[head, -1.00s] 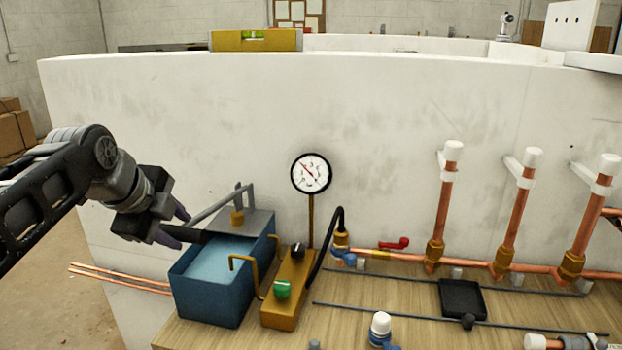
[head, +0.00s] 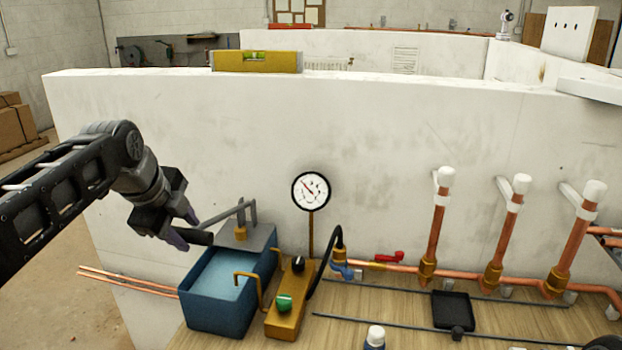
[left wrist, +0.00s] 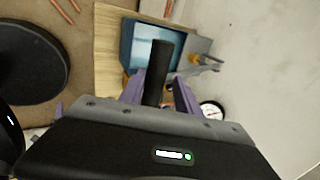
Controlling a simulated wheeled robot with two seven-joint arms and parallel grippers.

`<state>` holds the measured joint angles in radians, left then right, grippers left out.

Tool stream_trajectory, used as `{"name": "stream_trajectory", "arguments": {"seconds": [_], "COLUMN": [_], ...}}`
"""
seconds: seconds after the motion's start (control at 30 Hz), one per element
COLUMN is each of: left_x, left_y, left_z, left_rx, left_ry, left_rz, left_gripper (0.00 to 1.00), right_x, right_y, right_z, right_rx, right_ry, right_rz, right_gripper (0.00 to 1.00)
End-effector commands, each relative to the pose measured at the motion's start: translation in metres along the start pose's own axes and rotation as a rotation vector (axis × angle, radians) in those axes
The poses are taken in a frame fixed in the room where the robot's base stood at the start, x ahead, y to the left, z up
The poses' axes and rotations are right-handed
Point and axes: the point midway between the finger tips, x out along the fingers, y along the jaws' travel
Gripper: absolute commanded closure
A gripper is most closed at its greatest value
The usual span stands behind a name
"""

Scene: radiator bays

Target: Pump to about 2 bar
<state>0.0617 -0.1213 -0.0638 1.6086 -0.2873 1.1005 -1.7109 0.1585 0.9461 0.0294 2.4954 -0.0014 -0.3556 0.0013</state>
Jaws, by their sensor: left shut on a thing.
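My left gripper (head: 184,232) is shut on the black grip of the pump lever (head: 228,215), left of the pump. In the left wrist view the black grip (left wrist: 158,70) stands between the purple fingers. The pump has a blue water tank (head: 215,306) and a brass block (head: 287,318) with a green knob (head: 284,302) and a black knob (head: 298,264). The round pressure gauge (head: 311,191) stands behind the block on a thin post. Its red needle points to the upper left; the numbers are too small to read. My right gripper is not in view.
A black hose (head: 325,262) runs from the block to copper pipework (head: 400,267) with a red-handled valve (head: 389,256). Several capped copper risers stand at the right. A black tray (head: 453,309) lies on the bench. A yellow level (head: 257,62) rests on the white wall.

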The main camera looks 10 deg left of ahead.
Motion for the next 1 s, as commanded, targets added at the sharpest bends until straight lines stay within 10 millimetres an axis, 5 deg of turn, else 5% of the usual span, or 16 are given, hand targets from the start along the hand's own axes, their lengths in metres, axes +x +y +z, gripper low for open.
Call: {"name": "stream_trajectory", "arguments": {"seconds": [0.67,0.7,1.0], "left_x": [0.0015,0.0015,-0.0003], "left_y": [-0.0029,-0.0029,-0.0024], "left_z": [-0.0018,-0.0017,-0.0005], "left_rx": [0.002,0.002,0.001], "left_ry": [0.002,0.002,0.001], "left_rz": [0.012,0.011,0.012], "left_gripper": [0.97,0.58,0.53], "right_x": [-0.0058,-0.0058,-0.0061], "right_y": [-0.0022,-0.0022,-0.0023], "right_z": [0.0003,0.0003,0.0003], "right_rx": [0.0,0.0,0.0], "right_ry": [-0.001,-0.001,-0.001], "right_rz": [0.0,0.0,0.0], "right_gripper": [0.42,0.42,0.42]}}
